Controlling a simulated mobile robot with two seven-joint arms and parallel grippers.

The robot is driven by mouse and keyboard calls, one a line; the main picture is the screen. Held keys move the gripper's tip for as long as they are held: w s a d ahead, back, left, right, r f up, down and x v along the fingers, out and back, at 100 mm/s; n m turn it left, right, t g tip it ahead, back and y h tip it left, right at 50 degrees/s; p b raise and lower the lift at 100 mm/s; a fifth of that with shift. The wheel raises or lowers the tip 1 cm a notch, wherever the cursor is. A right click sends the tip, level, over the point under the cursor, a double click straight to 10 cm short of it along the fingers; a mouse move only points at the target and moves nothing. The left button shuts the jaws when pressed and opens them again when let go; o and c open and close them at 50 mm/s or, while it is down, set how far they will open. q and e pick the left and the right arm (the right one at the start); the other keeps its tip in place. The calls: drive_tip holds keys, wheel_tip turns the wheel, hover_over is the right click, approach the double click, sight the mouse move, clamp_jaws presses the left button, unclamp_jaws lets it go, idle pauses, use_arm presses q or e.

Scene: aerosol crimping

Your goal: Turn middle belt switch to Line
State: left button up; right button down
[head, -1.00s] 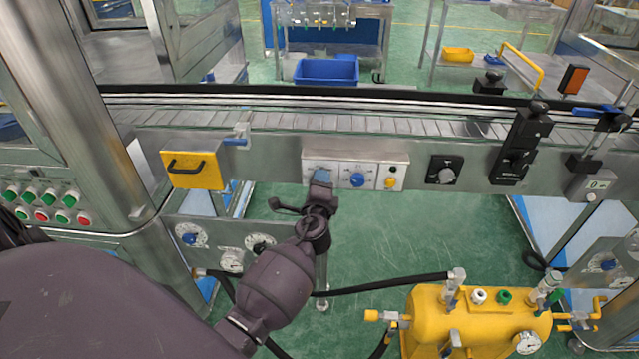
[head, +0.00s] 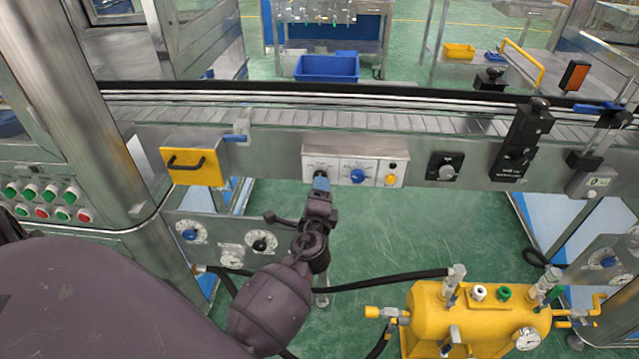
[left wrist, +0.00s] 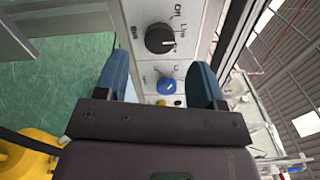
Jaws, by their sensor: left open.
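The black switch knob (left wrist: 160,38) is on the white control panel (head: 310,157) on the conveyor's front. In the left wrist view its labels read "Off" and "Line". In the head view the knob (head: 320,174) shows just above my left gripper's blue fingertips. My left gripper (head: 321,184) is open and empty, just in front of and below the knob. In the left wrist view its two blue fingers (left wrist: 161,80) stand apart, with the knob beyond them. My right gripper is not in view.
A blue knob (head: 357,176) and a yellow button (head: 390,180) share the panel. A black switch (head: 446,167) is farther right. A yellow box (head: 192,167) hangs at left. A yellow tank (head: 480,318) and hose (head: 385,284) are below. Open green floor lies under the conveyor.

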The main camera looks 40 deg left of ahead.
use_arm(q)
drive_tip(key=v, duration=0.5)
drive_tip(key=shift+s+d, duration=0.15)
drive_tip(key=s+d+f+n+g+h, duration=0.2)
drive_tip(key=s+f+n+h, duration=0.2)
drive_tip(key=s, duration=0.6)
drive_tip(key=s+d+f+n+g+h, duration=0.2)
drive_tip(key=s+f+n+h, duration=0.3)
drive_tip(key=s+f+n, duration=0.3)
drive_tip(key=s+d+n, duration=0.1)
drive_tip(key=s, duration=0.2)
drive_tip(key=shift+f, duration=0.35)
drive_tip(key=shift+d, duration=0.1)
